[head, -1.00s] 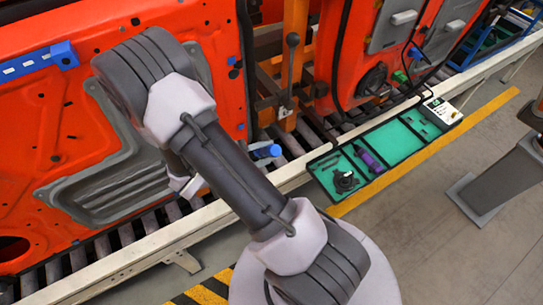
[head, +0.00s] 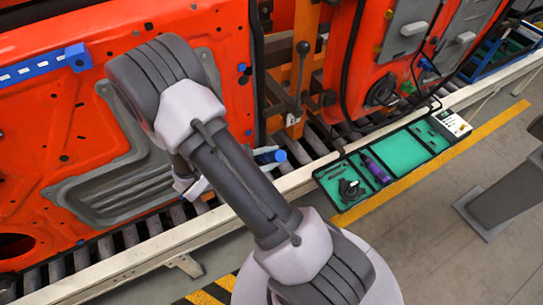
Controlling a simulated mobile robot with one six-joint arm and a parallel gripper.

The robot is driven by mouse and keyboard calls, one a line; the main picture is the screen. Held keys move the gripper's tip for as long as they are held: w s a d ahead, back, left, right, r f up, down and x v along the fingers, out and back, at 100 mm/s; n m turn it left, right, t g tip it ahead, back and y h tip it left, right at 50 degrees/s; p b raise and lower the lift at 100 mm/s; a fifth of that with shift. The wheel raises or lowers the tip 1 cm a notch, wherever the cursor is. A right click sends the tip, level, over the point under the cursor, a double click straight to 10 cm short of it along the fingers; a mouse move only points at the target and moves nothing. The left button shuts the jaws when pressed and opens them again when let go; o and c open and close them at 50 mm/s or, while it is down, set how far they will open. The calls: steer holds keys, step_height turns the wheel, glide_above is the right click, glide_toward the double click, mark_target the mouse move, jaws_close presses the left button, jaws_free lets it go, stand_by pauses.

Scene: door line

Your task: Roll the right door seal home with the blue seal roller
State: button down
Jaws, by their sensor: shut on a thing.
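The blue seal roller (head: 270,157) shows in the head view just right of my forearm, with a dark blue round end pointing right. Its left part is hidden behind my arm. My gripper is mostly hidden behind my own arm link; only pale wrist parts (head: 192,186) show below it. It is shut on the roller, low in front of the near orange door (head: 90,130). A dark seal strip (head: 257,85) runs down the right edge of this door. Another black seal (head: 346,60) curves along the left edge of the farther orange door (head: 375,45). I cannot tell whether the roller touches a seal.
A green-lined tool tray (head: 408,150) on the line's front rail holds a purple tool (head: 376,167) and a black tool (head: 350,190). A lever (head: 300,75) stands between the doors. A grey post (head: 505,195) stands at right. The floor between is clear.

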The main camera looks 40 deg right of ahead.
steer(key=shift+w+d, duration=0.2)
steer(key=shift+w, duration=0.6)
steer(key=shift+r, duration=0.1)
steer(key=shift+r+p, duration=13.55)
steer(key=shift+r, duration=6.7)
steer(key=s+a+b, duration=0.1)
steer(key=s, duration=0.6)
steer(key=shift+a+f, duration=0.15)
steer(key=shift+a, duration=0.2)
